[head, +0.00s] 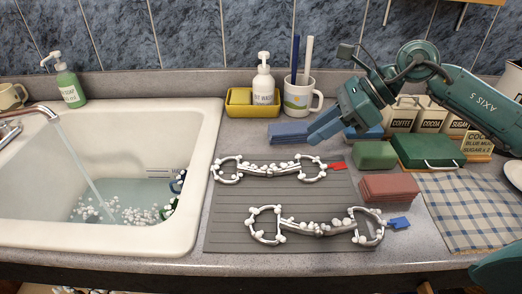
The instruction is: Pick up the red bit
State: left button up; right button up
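Two metal bits covered with white foam lie on the grey ridged mat (225,215). The bit at the back is the red bit (270,169), with a red tag at its right end. The bit in front (318,228) has a blue tag at its right end. My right gripper (322,131) is above the counter, behind and above the red bit's right end, apart from it. Its fingers point down to the left. I see nothing held, but the gap between the fingers does not show clearly. My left gripper is not in view.
A sink (120,180) with running water and foam is at the left. Behind the mat stand a yellow caddy (239,106) and a mug (299,97). Red cloths (388,188), a green sponge (374,155), a green box (425,150) and a checked towel (462,210) crowd the right.

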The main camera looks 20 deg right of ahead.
jog(key=p, duration=0.1)
send_near(267, 169)
jog(key=x, duration=0.2)
jog(key=shift+w+a, duration=0.2)
jog(key=shift+a, duration=0.3)
jog(key=shift+a+f+p, duration=0.35)
jog(key=shift+f, duration=0.1)
jog(key=x, duration=0.2)
jog(key=p+x, duration=0.1)
jog(key=x, duration=0.1)
jog(key=shift+f, duration=0.4)
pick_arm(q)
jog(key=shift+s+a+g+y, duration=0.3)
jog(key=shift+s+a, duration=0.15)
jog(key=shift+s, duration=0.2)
pick_arm(e)
grip_shut()
jog(key=shift+r, duration=0.1)
